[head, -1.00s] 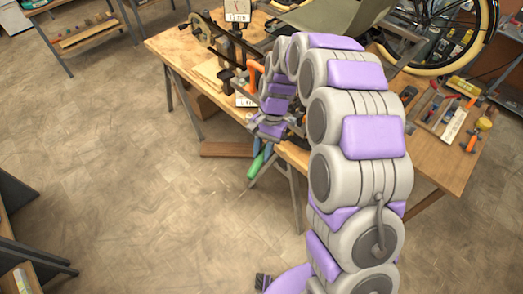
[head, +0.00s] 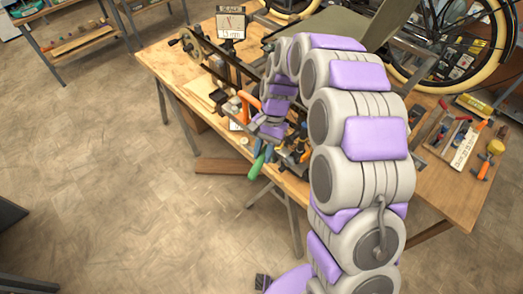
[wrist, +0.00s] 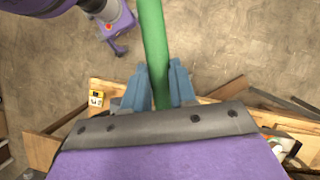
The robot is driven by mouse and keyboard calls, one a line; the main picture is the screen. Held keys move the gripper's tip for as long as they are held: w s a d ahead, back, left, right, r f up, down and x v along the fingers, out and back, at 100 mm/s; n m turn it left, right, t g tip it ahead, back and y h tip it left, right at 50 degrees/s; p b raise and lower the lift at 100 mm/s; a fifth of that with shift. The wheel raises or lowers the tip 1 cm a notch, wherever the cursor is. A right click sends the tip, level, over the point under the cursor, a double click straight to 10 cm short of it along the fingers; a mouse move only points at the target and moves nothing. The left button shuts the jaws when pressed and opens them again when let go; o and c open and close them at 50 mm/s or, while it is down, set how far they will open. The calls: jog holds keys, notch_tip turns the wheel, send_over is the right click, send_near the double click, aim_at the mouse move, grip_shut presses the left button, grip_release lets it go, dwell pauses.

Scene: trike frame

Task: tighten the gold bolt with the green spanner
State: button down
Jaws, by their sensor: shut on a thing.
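The green spanner (wrist: 153,45) is in my gripper (wrist: 159,75), between the two blue fingers in the wrist view. Its handle runs up and away from the fingers, above the floor and past the bench edge. In the head view a short length of the spanner (head: 258,166) hangs below my gripper (head: 268,150) at the front edge of the bench. I cannot make out the gold bolt in either view. The spanner's head is also not visible.
The wooden workbench (head: 170,68) carries the trike frame (head: 245,70), an orange-handled tool (head: 246,102) and a sign (head: 231,22). A tray (head: 455,140) of tools lies at the right. A wooden board (head: 222,166) lies below the bench.

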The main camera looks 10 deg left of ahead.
jog(key=shift+d, duration=0.1)
jog(key=shift+f, duration=0.2)
jog(key=shift+a+f+b, duration=0.2)
jog(key=shift+f+b, duration=0.2)
jog(key=shift+f, duration=1.65)
jog(key=shift+d+f, duration=0.1)
jog(key=shift+f, duration=0.25)
jog(key=shift+s+f, duration=0.1)
jog(key=shift+f, duration=0.95)
dwell(0.4)
jog(key=c, duration=1.4)
grip_release()
grip_shut()
